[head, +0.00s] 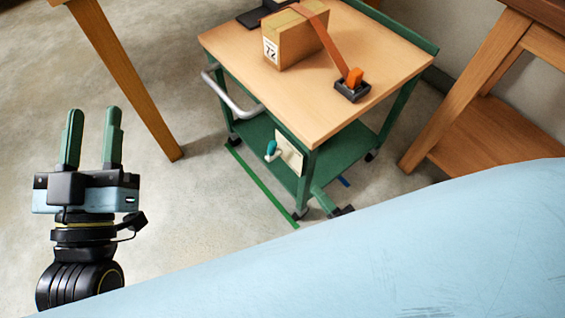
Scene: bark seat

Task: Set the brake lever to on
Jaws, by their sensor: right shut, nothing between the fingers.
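The brake lever (271,148) has a teal grip and a pale stem on a cream plate (290,158), low on the near side of the green cart (306,185). Its exact setting is hard to tell at this size. My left gripper (92,138) is open and empty over bare floor, well left of the cart. My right gripper (318,193) shows only as green fingers and a dark part by the cart's near corner, below and right of the lever and apart from it. It is shut and empty, and the rest is hidden behind my blue arm.
A box (296,36) with an orange strap (340,50) sits on the wooden cart top (270,82). A grey handle (232,100) projects left from the cart. Wooden furniture legs stand left (127,75) and right (462,95).

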